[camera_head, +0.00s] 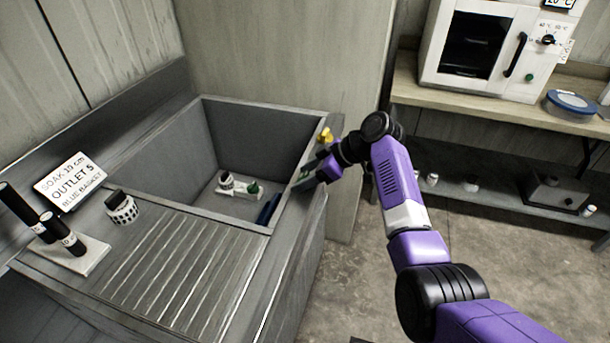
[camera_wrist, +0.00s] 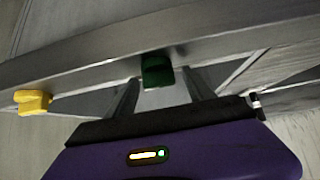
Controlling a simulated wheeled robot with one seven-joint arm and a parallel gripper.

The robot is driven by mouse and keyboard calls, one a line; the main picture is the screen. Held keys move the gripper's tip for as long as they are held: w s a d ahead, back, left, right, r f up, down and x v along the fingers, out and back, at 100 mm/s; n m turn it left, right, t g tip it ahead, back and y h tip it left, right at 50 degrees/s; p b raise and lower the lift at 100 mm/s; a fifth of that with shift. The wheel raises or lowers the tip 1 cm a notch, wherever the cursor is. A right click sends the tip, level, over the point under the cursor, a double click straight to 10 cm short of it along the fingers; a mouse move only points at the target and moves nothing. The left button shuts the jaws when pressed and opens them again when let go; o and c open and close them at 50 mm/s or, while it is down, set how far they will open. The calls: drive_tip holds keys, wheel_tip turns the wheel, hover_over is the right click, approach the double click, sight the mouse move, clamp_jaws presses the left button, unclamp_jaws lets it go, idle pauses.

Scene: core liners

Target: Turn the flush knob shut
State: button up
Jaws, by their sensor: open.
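A dark green knob (camera_wrist: 156,68) sits on the sink's grey rim, straight ahead of my gripper (camera_wrist: 160,82) in the wrist view. My gripper is open, with one finger on each side of the knob's near end; I cannot tell whether either touches it. A yellow knob (camera_wrist: 33,101) sits on the same rim to the left, and also shows in the head view (camera_head: 325,135) beyond my gripper (camera_head: 306,181). No label tells which knob is the flush one. In the head view the green knob is mostly hidden by my gripper.
The sink (camera_head: 160,175) holds a white fitting with a green part (camera_head: 253,188) and a blue item (camera_head: 268,209). A sign (camera_head: 70,181), a black-and-white canister (camera_head: 121,208) and black cylinders (camera_head: 62,235) stand on the left. A bench with an oven (camera_head: 490,50) is at right.

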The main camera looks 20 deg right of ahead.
clamp_jaws()
idle(0.3)
